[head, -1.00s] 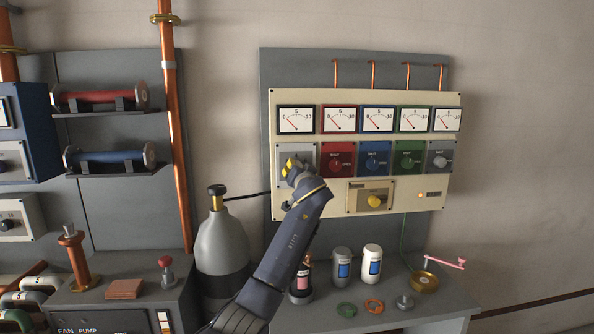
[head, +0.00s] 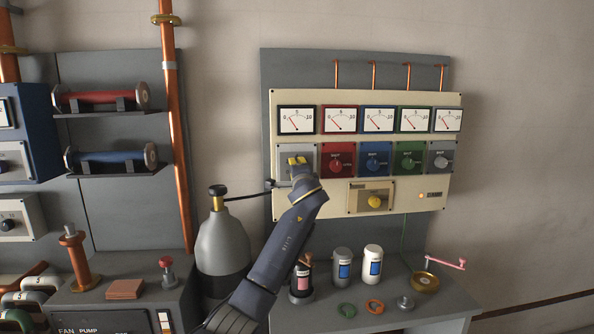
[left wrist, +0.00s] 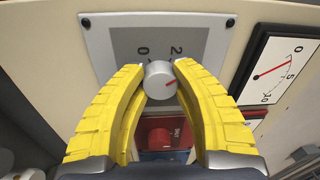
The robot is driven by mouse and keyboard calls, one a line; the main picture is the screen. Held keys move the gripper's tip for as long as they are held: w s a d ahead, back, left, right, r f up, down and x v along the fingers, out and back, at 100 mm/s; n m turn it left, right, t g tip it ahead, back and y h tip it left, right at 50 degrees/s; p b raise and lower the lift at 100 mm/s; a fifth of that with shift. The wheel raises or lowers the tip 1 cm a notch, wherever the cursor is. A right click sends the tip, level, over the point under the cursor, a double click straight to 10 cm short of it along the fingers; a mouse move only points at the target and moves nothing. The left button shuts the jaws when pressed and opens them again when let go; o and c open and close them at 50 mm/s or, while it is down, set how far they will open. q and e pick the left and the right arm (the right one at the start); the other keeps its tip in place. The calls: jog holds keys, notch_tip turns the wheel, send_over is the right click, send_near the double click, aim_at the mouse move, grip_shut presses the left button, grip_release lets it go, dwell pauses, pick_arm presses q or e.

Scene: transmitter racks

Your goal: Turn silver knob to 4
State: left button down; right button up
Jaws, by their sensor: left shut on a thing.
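The silver knob (left wrist: 159,82) sits on a light grey plate (left wrist: 104,36) at the left end of the control panel's knob row. The printed 0 and 2 show sideways above the knob; other marks are hidden or faint. My left gripper (head: 296,161) has its yellow fingers on the knob, one tip at each side, and it also shows in the left wrist view (left wrist: 160,70). In the head view the fingers hide the knob. My right gripper is not in view.
Red (head: 337,161), blue (head: 375,160) and green (head: 410,159) knob plates continue to the right, with a dark grey one at the end. A yellow knob (head: 374,202) is below. Dials are above. Bottles and rings stand on the bench below.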

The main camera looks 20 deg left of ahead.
pick_arm(q)
jog(key=m, duration=0.6)
jog(key=shift+a, duration=0.1)
jog(key=shift+m+h, duration=0.3)
jog(key=shift+m, duration=0.1)
dwell(0.3)
jog(key=c, duration=1.2)
grip_release()
jog(key=shift+a, duration=0.1)
jog(key=shift+o, duration=1.4)
jog(key=shift+r, duration=0.1)
jog(key=shift+s+d, duration=0.1)
jog(key=shift+d, duration=0.1)
jog(key=v, duration=1.1)
jog(key=shift+s, duration=0.35)
jog(key=shift+d, duration=0.1)
